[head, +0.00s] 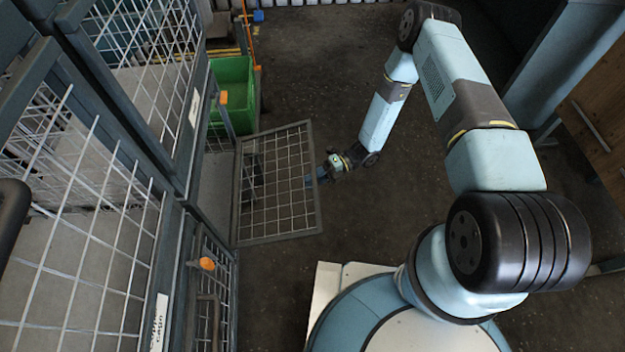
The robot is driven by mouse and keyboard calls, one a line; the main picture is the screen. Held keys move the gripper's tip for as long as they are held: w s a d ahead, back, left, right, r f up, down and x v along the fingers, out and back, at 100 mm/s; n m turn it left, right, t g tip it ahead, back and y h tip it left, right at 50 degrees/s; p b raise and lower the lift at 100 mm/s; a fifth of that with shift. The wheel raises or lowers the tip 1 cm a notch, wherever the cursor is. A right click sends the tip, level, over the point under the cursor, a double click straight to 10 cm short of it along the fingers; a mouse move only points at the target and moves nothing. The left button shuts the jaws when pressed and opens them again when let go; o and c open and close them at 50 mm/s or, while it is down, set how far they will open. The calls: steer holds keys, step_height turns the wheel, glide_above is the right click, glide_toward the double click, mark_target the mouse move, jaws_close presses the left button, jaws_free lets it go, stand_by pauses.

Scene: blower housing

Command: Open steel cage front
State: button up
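The steel cage front (277,190) is a wire-mesh panel in a grey frame. It stands swung out from the cage (180,225) on the left, at a wide angle, over the dark floor. The cage interior behind the panel is partly hidden by the mesh.
A green bin (232,90) stands behind the panel. An orange knob (207,264) sticks out on the lower cage. A wooden surface (603,120) is at the right edge. The dark floor (320,80) between is mostly clear.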

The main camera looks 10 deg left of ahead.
steer(key=v, duration=1.3)
steer(key=shift+d, duration=0.2)
steer(key=shift+w, duration=0.15)
steer(key=w+d+r+n+t+h, duration=0.1)
steer(key=w+d+r+n+h, duration=0.2)
steer(key=r, duration=0.7)
steer(key=w+d+r+n+h, duration=0.1)
steer(key=w+r+n, duration=0.4)
steer(key=r, duration=0.5)
steer(key=s+d+r+n+t+h, duration=0.2)
steer(key=d+r+n, duration=0.15)
steer(key=r, duration=0.65)
steer(key=s+d+r+n+t+h, duration=0.15)
steer(key=r+n, duration=0.35)
steer(key=r, duration=0.5)
steer(key=s+d+r+n+t+h, duration=0.2)
steer(key=s+d+r+n, duration=0.15)
steer(key=r, duration=0.35)
steer(key=s+d+r+n+t+h, duration=0.1)
steer(key=s+d+r+n+t, duration=0.15)
steer(key=s+r, duration=0.35)
steer(key=s+d+r+n+t+h, duration=0.1)
steer(key=s+d+r+n+t, duration=0.2)
steer(key=s+r, duration=0.2)
steer(key=s+d+r+n+t+h, duration=0.2)
steer(key=s+d+r+n+t, duration=0.1)
steer(key=s, duration=0.4)
steer(key=shift+s+r+n, duration=0.35)
steer(key=shift+r+n, duration=0.1)
steer(key=shift+r, duration=0.45)
